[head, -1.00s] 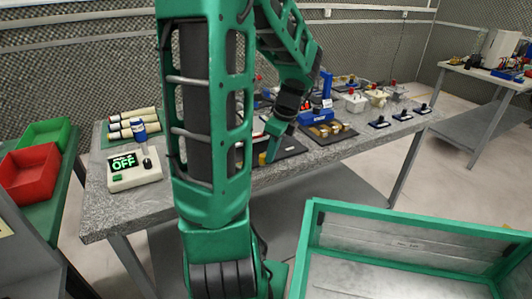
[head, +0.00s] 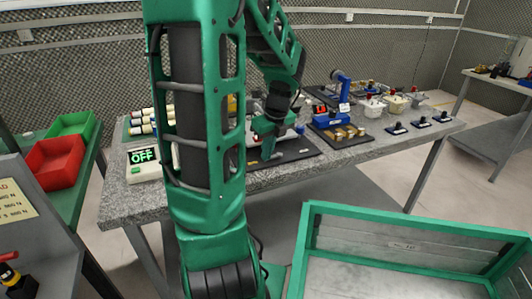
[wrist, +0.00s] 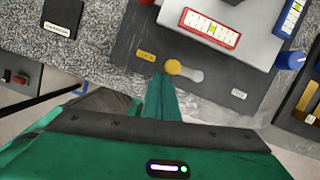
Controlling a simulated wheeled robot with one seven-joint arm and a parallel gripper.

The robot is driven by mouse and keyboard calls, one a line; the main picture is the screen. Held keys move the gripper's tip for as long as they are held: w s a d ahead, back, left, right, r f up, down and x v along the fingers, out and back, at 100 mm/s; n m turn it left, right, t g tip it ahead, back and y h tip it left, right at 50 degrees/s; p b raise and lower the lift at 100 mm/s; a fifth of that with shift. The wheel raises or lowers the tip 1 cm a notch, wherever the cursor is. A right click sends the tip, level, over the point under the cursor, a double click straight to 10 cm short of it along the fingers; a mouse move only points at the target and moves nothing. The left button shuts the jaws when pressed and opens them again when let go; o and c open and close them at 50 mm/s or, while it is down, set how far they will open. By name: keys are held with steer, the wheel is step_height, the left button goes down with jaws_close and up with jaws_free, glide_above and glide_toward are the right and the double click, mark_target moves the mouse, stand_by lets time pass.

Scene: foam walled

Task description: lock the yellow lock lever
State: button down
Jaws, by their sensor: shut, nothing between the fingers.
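The yellow lock lever shows in the wrist view as a round yellow knob (wrist: 172,67) at the left end of a pale slot (wrist: 192,76) in a dark base plate (wrist: 126,48). A yellow label lies left of the slot and a pale label right of it. My gripper (wrist: 164,82) is shut and empty, with its tip right at the near side of the knob; I cannot tell whether they touch. In the head view my gripper (head: 266,150) is low over the dark plate (head: 296,150), and the lever is hidden there.
A white housing with a red-framed label (wrist: 208,28) stands just behind the slot. In the head view, an OFF display box (head: 143,160) is at left and a blue device (head: 334,116) at right on the stone-topped table (head: 120,205). A green-rimmed bin (head: 410,221) stands in front.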

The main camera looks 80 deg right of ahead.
steer(key=shift+w+d+r, duration=0.1)
steer(key=shift+w+d, duration=0.1)
steer(key=shift+w, duration=0.15)
stand_by(0.3)
steer(key=shift+r, duration=0.2)
steer(key=a+v, duration=0.1)
steer(key=v, duration=0.8)
steer(key=shift+w+r, duration=0.2)
steer(key=shift+w, duration=0.1)
steer(key=shift+a, duration=0.1)
